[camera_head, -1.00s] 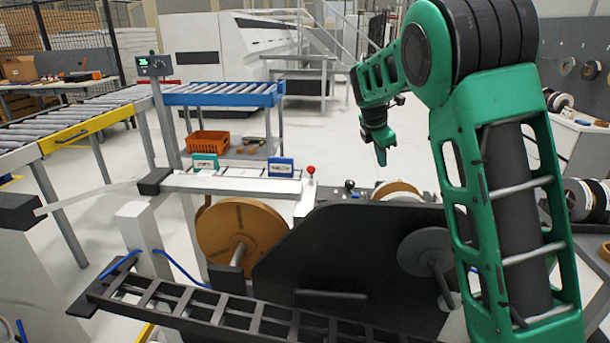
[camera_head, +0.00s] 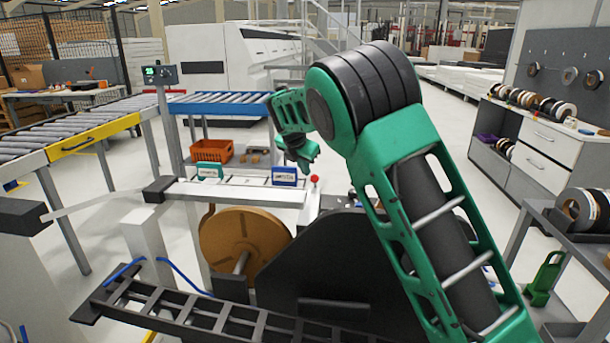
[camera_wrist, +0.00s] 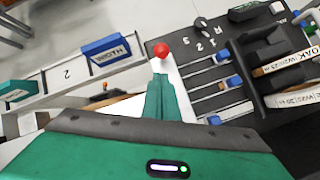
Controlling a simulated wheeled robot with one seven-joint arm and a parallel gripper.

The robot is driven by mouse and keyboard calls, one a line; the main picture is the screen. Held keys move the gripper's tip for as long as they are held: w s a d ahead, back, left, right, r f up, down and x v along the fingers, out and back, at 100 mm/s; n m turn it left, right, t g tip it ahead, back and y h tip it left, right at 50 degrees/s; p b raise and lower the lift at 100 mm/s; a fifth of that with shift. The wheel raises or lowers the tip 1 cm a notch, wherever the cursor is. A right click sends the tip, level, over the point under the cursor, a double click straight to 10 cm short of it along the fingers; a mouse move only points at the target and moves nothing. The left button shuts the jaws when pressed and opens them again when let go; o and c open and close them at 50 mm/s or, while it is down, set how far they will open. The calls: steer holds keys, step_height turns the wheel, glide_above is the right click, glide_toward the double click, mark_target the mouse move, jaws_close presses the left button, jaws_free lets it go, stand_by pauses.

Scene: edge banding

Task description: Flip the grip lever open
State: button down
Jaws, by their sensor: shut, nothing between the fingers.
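A lever with a red ball knob (camera_head: 314,179) stands at the right end of the light rail on the edge banding machine. The red knob also shows in the wrist view (camera_wrist: 161,50), just beyond my fingertips; I take it for the grip lever. My green gripper (camera_head: 304,166) hangs just above and left of the knob in the head view. In the wrist view my gripper (camera_wrist: 160,78) is shut and empty, its tips pointing at the knob. Contact cannot be told. The lever's shaft and base are mostly hidden by my fingers.
A blue label block (camera_wrist: 104,54) and a green block (camera_wrist: 18,92) sit left of the lever. A dial marked with numbers (camera_wrist: 203,25), blue sliders (camera_wrist: 224,56) and banding reels (camera_wrist: 285,65) lie right. A large brown roll (camera_head: 243,235) is below the rail.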

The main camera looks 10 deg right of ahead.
glide_above(309, 193)
step_height(309, 193, down, 7)
steer(key=shift+s, duration=0.1)
steer(key=shift+r, duration=0.15)
stand_by(0.3)
